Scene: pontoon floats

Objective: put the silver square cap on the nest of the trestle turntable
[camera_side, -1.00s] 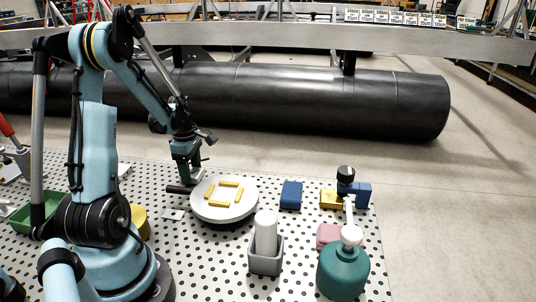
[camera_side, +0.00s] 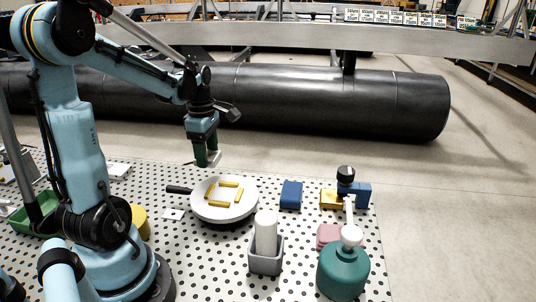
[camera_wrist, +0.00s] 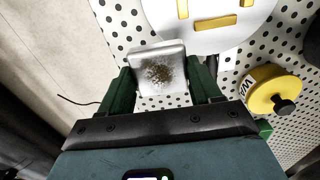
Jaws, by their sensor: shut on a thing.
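The silver square cap (camera_wrist: 160,72), with a rough brown patch on its face, is gripped between the two green fingers of my gripper (camera_wrist: 163,88) in the wrist view. In the side view my gripper (camera_side: 209,161) holds the cap (camera_side: 215,159) in the air, above and behind the turntable. The trestle turntable (camera_side: 236,213) is a round pale disc with a dark handle at its left. Its nest (camera_side: 225,194) is a square outlined by yellow bars. Part of the disc (camera_wrist: 200,38) and some bars show at the top of the wrist view.
A blue block (camera_side: 291,195) stands right of the turntable. A grey holder (camera_side: 266,262) with a white cylinder and a teal bottle (camera_side: 343,273) stand in front. A yellow round container (camera_wrist: 272,90) shows in the wrist view. A long black pontoon (camera_side: 300,100) lies behind the perforated table.

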